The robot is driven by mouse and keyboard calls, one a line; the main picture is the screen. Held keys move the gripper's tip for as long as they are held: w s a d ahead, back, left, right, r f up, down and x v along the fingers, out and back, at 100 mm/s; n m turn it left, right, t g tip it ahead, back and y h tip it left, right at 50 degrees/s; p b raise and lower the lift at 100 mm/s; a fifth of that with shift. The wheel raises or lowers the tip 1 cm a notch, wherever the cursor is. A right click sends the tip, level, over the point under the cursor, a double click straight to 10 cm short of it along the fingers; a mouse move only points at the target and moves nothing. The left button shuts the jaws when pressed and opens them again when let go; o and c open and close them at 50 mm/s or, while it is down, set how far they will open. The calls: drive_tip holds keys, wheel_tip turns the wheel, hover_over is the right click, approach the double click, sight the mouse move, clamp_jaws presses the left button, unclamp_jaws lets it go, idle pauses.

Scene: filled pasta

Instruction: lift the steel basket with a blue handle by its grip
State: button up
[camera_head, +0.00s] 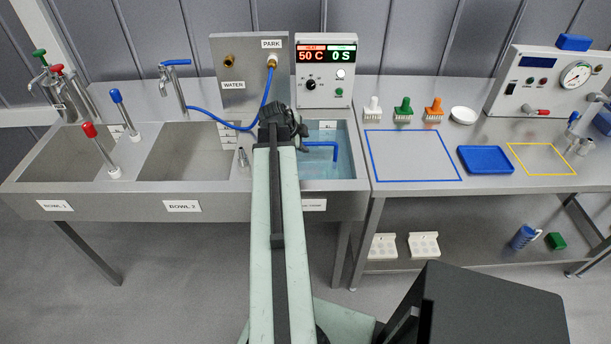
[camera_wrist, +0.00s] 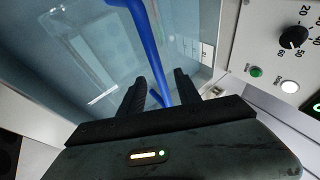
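The blue handle (camera_head: 322,145) of the steel basket rises above the water bath in the head view, bent like an upside-down L. The basket's steel body is not clear in either view. In the wrist view the blue handle (camera_wrist: 148,45) runs down from the top and passes between the two dark fingers of my gripper (camera_wrist: 160,78). The fingers are apart, with a gap visible on each side of the handle, so my gripper looks open around it.
The water bath (camera_head: 347,165) sits below a heater controller (camera_head: 325,88). Bowl 2 (camera_head: 185,155) lies to the left, with a blue hose (camera_head: 215,118) above it. To the right is a bench with a blue outlined area (camera_head: 412,131) that is clear and a blue tray (camera_head: 485,159).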

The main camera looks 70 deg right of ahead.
sight(306, 143)
drive_tip(key=b+x, duration=0.1)
drive_tip(key=x, duration=0.2)
drive_tip(key=shift+f+b, duration=0.3)
drive_tip(key=shift+b, duration=0.1)
drive_tip(key=shift+r, duration=0.2)
clamp_jaws()
idle(0.7)
